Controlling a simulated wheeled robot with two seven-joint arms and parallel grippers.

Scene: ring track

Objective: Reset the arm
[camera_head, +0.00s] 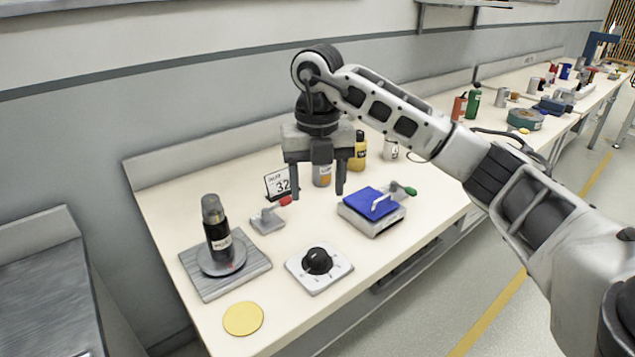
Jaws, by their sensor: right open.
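My right arm (400,115) comes in from the right and bends down over the bench. Its right gripper (318,192) points down with its two fingers apart and nothing between them that it holds. It hangs above the bench (215,310), between the sign and the blue-topped device. The fingers partly cover a grey container behind them. My left gripper does not show.
A black bottle (216,229) stands on a round plate on a grey board (205,286). Nearby are a red-tipped clamp (268,220), a "32" sign (281,184), a dial box (319,262), a blue-topped device (370,205) and a yellow disc (243,318). Bottles stand behind.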

